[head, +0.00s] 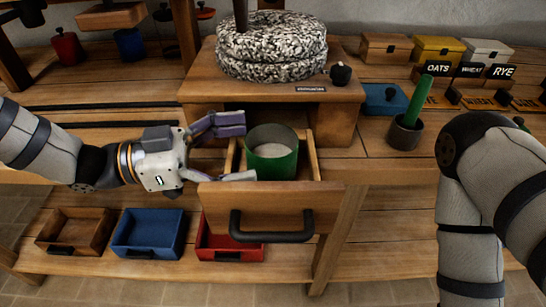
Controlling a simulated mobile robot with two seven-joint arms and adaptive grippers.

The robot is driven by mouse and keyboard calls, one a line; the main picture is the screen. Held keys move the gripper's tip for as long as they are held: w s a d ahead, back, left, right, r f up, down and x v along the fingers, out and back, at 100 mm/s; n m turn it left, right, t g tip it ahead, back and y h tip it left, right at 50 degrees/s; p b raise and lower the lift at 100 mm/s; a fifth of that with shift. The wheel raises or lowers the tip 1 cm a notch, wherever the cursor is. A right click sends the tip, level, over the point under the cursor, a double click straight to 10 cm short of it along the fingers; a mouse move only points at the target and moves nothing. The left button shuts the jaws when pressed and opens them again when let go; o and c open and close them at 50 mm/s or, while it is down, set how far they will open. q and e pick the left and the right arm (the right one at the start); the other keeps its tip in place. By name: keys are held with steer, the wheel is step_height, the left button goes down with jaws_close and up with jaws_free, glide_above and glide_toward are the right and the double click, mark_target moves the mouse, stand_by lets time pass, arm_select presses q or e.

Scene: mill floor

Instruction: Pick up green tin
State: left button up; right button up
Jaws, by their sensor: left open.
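The green tin (271,165) is an open cylinder with pale contents, standing upright inside the pulled-out wooden drawer (270,205) below the millstones. My left gripper (232,150) comes in from the left and is open. One finger is at the upper left of the tin, the other at its lower left near the drawer's front panel. The tin is just right of the fingertips; I cannot tell whether they touch it. My right arm shows at the right edge, but its gripper is out of view.
Grey speckled millstones (270,48) sit on the wooden mill stand above the drawer. A dark cup with a green stick (406,132) and a blue box (386,99) stand to the right. Open wooden, blue (149,232) and red trays lie on the lower shelf. Labelled boxes stand at the back right.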

mark_target(296, 140)
arm_select(q)
steer(key=d, duration=0.2)
steer(key=w+d, duration=0.1)
steer(key=d, duration=0.2)
steer(key=shift+d, duration=0.15)
steer(key=c, duration=1.4)
steer(key=shift+c, duration=0.2)
steer(key=shift+r, duration=0.1)
